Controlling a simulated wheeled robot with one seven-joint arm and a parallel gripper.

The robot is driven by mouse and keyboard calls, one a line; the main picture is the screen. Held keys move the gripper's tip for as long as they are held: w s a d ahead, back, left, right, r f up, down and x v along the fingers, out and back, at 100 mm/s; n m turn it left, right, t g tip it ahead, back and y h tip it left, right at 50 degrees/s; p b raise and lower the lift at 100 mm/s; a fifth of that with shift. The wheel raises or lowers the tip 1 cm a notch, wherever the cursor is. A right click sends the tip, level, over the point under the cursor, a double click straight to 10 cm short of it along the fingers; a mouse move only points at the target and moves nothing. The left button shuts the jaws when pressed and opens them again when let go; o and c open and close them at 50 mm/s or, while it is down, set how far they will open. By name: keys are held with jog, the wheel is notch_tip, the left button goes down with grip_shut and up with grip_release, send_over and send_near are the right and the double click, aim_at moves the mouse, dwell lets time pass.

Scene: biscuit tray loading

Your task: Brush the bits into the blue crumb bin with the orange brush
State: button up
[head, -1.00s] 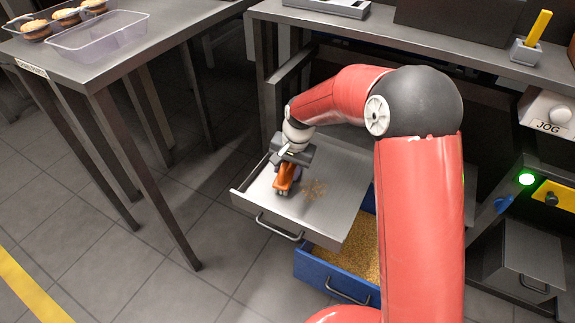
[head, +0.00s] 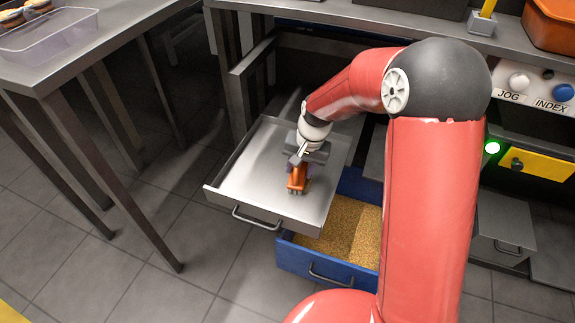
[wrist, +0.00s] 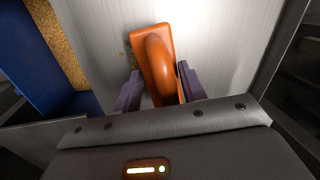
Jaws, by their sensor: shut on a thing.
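My gripper (wrist: 160,92) is shut on the orange brush (wrist: 155,50) and holds it over the pulled-out grey metal tray (head: 248,182). In the head view the orange brush (head: 297,178) is low over the tray, near its right side. A few brown bits (wrist: 130,48) show at the brush's left edge in the wrist view; most are hidden by the brush. The blue crumb bin (head: 300,257) is an open drawer below and to the right of the tray, with golden crumbs in it. It also shows at the upper left of the wrist view (wrist: 25,50).
A table (head: 90,52) with a clear plastic tray (head: 55,38) and biscuits stands at the left. A counter (head: 350,14) runs along the back. A control panel (head: 535,85) with buttons and a grey drawer (head: 505,235) are at the right. The floor in front is clear.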

jog(key=s+d, duration=0.3)
jog(key=d, duration=1.2)
jog(key=r+p, duration=0.1)
jog(key=r, duration=0.1)
jog(key=r+p, duration=0.3)
jog(key=shift+w+d+r, duration=0.2)
jog(key=shift+d+r, duration=0.05)
jog(key=shift+r, duration=0.15)
